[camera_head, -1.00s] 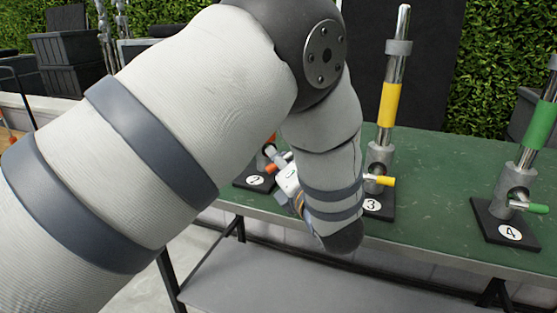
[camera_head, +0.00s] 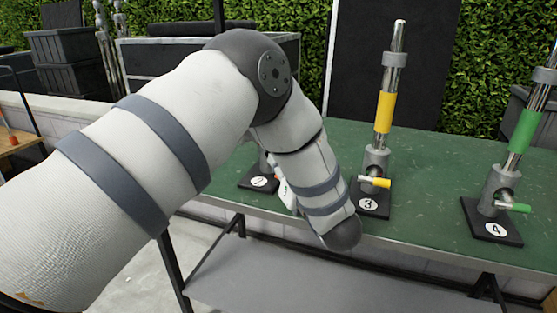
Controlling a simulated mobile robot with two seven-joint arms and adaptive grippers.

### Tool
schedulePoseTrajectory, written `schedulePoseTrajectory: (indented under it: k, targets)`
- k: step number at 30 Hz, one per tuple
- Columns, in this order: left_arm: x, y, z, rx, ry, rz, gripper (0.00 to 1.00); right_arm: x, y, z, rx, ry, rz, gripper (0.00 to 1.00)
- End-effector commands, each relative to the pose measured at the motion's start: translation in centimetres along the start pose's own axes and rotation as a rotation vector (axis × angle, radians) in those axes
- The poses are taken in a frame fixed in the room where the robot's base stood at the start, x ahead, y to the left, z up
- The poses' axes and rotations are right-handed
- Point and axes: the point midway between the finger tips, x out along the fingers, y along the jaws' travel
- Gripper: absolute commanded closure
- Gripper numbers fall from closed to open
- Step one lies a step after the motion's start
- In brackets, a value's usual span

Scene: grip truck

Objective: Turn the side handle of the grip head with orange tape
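The stand marked 2 (camera_head: 259,181) is on the green table, mostly hidden behind my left arm. Only its black base and a sliver of grey grip head above it show. Its pole and any orange tape are hidden. My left arm crosses the picture from the left and bends down over the table's front edge. A white part of my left gripper (camera_head: 283,187) shows beside stand 2, close to the grip head. Its fingertips are hidden behind the forearm, so whether it touches the handle is unclear. My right gripper is out of view.
Stand 3 (camera_head: 371,204) with yellow tape and a yellow side handle is just right of my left forearm. Stand 4 (camera_head: 492,228) with green tape and a green handle is farther right. The green table (camera_head: 430,190) is clear between them.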

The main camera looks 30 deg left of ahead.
Motion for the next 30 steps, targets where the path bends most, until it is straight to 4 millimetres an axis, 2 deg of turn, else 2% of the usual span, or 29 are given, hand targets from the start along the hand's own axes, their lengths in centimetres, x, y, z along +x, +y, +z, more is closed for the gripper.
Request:
schedulePoseTrajectory:
  k: [10, 28, 29, 30]
  targets:
    - [-0.05, 0.02, 0.25, -0.149, -0.003, -0.002, 1.0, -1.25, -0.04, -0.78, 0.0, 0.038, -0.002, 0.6]
    - [-0.05, -0.06, 0.11, -0.179, -0.003, -0.004, 1.0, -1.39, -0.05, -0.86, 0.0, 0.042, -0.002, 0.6]
    - [-0.05, -0.07, 0.11, -0.179, -0.003, -0.004, 0.77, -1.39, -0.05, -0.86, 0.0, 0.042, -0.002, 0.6]
    - [-0.05, -0.07, 0.11, -0.179, -0.003, -0.004, 0.68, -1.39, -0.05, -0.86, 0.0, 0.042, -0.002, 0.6]
